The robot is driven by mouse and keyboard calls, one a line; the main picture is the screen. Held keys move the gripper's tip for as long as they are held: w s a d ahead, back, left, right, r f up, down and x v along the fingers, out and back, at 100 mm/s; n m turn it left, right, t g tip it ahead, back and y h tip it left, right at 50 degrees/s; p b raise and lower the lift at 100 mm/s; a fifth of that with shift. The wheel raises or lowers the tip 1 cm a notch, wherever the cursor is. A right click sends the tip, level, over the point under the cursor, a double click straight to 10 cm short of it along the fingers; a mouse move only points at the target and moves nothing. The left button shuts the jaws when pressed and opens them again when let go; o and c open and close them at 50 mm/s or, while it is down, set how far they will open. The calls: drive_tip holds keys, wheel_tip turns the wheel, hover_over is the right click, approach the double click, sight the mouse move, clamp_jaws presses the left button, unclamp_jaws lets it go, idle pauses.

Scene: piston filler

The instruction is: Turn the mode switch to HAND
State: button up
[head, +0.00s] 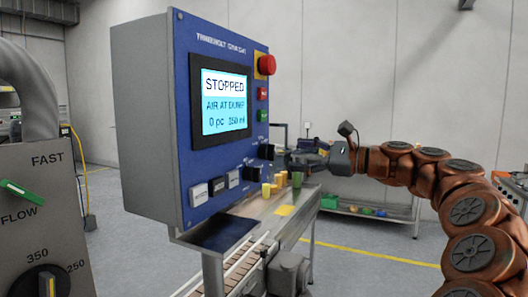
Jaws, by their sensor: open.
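Two dark knobs sit at the panel's lower right: a lower one (252,174) and an upper one (266,151). Their labels are too small to read, so I cannot tell which is the mode switch or where it points. My gripper (283,158) comes in from the right, open and just right of the upper knob. Its fingertips are small and dark, and I cannot tell whether they touch the knob.
A red emergency button (266,64) and smaller red (262,93) and green (262,115) buttons line the panel's right edge. Several yellow and green cups (281,179) stand below my gripper. A conveyor (240,270) runs beneath. A grey box with a green lever (20,192) stands at left.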

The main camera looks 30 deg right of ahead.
sight(273, 152)
drive_tip(key=shift+p+x, duration=0.65)
drive_tip(key=shift+x, duration=3.25)
drive_tip(key=shift+c, duration=0.4)
drive_tip(key=c, duration=1.1)
drive_tip(key=shift+o, duration=0.2)
